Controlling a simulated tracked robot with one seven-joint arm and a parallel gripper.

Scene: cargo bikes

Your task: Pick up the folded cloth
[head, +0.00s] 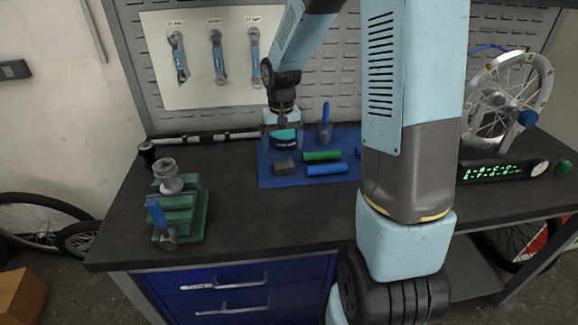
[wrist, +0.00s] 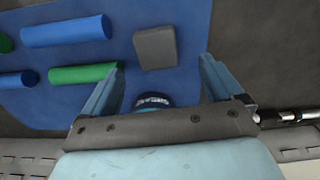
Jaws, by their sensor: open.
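A small grey block-like piece, which looks like the folded cloth (head: 284,166), lies flat on the left part of the blue mat (head: 270,181). In the wrist view the grey cloth (wrist: 155,47) lies ahead of the fingertips, apart from them. My gripper (head: 283,143) hangs above the back left of the mat, behind the cloth. In the wrist view my gripper (wrist: 160,82) has its two fingers spread wide. A dark round tin with a label (wrist: 152,101) shows between the fingers, partly hidden by the gripper body; I cannot tell whether they touch it.
Green (head: 322,156) and blue (head: 326,169) rolls lie right of the cloth. A blue-handled tool (head: 325,125) stands behind them. A green vise (head: 178,210) stands on the bench's left. A wheel (head: 508,95) stands at right. Bench between vise and mat is clear.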

